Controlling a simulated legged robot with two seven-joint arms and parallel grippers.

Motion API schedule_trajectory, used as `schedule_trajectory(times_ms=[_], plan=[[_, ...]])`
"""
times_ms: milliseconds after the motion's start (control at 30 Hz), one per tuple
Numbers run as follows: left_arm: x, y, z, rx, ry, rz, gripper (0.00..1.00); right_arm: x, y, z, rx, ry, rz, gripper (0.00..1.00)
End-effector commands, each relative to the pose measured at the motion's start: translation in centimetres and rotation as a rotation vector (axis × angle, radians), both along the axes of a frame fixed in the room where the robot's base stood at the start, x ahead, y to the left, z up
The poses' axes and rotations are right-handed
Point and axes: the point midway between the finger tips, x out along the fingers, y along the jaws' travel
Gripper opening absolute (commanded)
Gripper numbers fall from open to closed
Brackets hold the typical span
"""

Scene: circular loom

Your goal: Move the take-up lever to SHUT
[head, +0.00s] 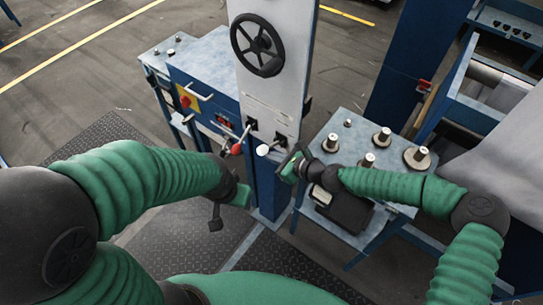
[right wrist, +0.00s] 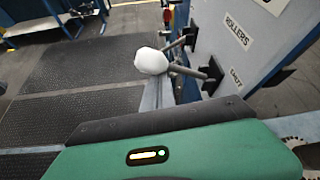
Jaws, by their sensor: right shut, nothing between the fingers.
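Two levers stick out of the pale grey machine panel. One has a white ball knob (head: 262,150); the other has a red knob (head: 236,149). No readable label shows which one is the take-up lever. In the right wrist view the white knob (right wrist: 151,61) is large, and its metal rod runs back to a black mount on the panel. My right gripper (head: 289,166) is shut and empty, just right of the white knob and apart from it. My left gripper (head: 232,204) hangs below the red knob, touching nothing; its fingers are unclear.
A black handwheel (head: 258,45) sits high on the panel. A blue cabinet (head: 205,88) with a red switch stands at the left. A side table (head: 345,128) with several metal spools stands under my right arm. A "ROLLERS" label (right wrist: 239,31) shows on the panel. Dark floor mats lie in front.

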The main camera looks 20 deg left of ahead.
Motion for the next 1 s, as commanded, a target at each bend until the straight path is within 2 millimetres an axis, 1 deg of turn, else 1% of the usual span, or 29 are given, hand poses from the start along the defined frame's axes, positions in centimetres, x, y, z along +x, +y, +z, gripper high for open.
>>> schedule_trajectory(times_ms=[167, 633, 767, 867, 933, 1000], plan=[[0.0, 0.0, 0.2, 0.0, 0.0, 0.0, 0.51, 0.1, 0.0, 0.3, 0.001, -0.001, -0.001, 0.0], [0.0, 0.0, 0.2, 0.0, 0.0, 0.0, 0.51, 0.2, 0.0, 0.3, 0.0, -0.004, -0.002, 0.0], [0.0, 0.0, -0.9, 0.0, 0.0, 0.0, 0.51, 0.2, 0.0, -1.0, 0.0, -0.003, -0.002, 0.0], [0.0, 0.0, -2.5, 0.0, 0.0, 0.0, 0.51, 0.3, 0.2, -3.2, 0.001, 0.002, 0.0, 0.0], [0.0, 0.0, -3.9, 0.0, 0.0, 0.0, 0.51, 0.4, 0.3, -5.0, 0.001, 0.003, 0.001, 0.0], [-0.1, 0.0, -3.2, 0.0, 0.001, 0.0, 0.51, 0.0, -1.4, -3.1, 0.0, 0.0, -0.002, 0.0]])
